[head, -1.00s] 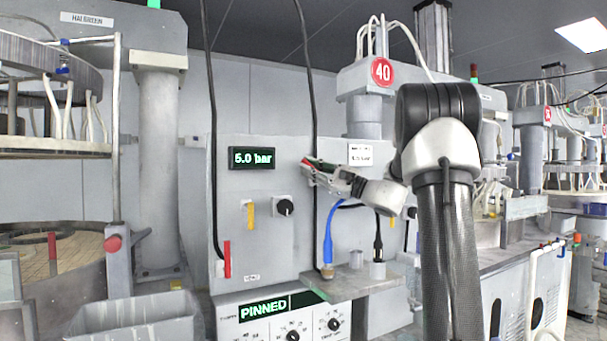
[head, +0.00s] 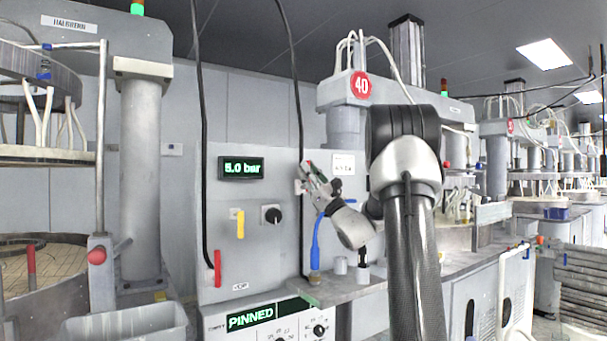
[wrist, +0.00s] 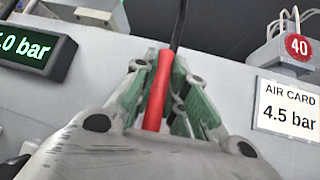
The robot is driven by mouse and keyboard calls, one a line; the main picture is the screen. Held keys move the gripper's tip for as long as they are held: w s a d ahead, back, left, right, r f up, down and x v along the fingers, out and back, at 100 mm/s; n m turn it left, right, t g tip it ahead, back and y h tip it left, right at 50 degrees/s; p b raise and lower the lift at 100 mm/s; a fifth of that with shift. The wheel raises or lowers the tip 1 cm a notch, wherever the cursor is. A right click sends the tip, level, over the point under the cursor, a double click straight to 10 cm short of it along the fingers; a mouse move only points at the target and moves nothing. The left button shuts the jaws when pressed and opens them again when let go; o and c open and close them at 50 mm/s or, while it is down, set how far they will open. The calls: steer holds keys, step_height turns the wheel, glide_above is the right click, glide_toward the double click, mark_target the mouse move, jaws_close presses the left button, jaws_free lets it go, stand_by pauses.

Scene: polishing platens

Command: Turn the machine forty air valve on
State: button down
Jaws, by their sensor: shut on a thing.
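The machine forty panel (head: 222,310) is grey, under a round red "40" sign (head: 361,85) that also shows in the wrist view (wrist: 298,46). My gripper (head: 308,173) is at the panel, right of the pressure display, its fingers pointing up and left. In the wrist view my gripper (wrist: 166,72) is shut on a red lever handle (wrist: 157,95). The handle stands nearly upright between the green-grey fingers, and its lower end is hidden by my gripper. In the head view only a bit of red shows at the fingertips.
The display (head: 241,168) reads 5.0 bar. The air card (wrist: 288,107) reads 4.5 bar. A black cable (head: 301,120) runs down behind my gripper.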

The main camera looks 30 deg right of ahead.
steer(key=shift+d+m+t+h, duration=0.2)
steer(key=shift+m+t+h, duration=0.1)
steer(key=shift+m+h, duration=0.65)
steer(key=c, duration=1.4)
jaws_free()
steer(key=shift+c, duration=0.2)
steer(key=v, duration=1.2)
